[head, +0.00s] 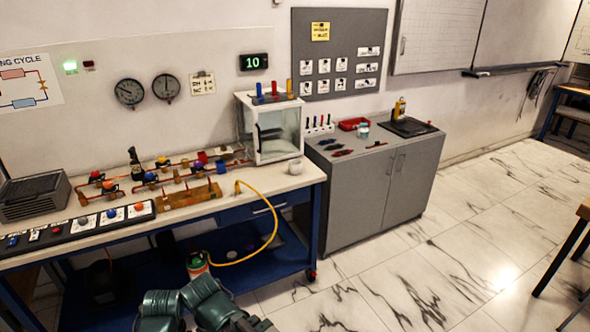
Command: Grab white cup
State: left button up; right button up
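A small white cup (295,166) stands at the right end of the workbench top (305,178), just in front of a white glass-fronted box (277,140). It looks upright, but it is too small to make out a handle. Teal links of my own arm show at the bottom edge, well below and in front of the bench. I make out no gripper fingers there, and neither gripper is in view. Nothing is touching the cup.
Copper pipework with valves (150,177) and a switch panel (110,220) fill the bench's left and middle. A yellow hose (275,215) loops off the front edge. A grey cabinet (375,190) stands right of the bench.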

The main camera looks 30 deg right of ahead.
aim_at(295, 167)
jog(key=z, duration=0.35)
jog(key=i+z, duration=0.15)
jog(key=z, duration=0.2)
jog(key=i+z, duration=0.3)
jog(key=j+z, duration=0.1)
jog(key=z, duration=0.25)
jog(key=i+j+z, duration=0.4)
jog(key=i+j, duration=0.65)
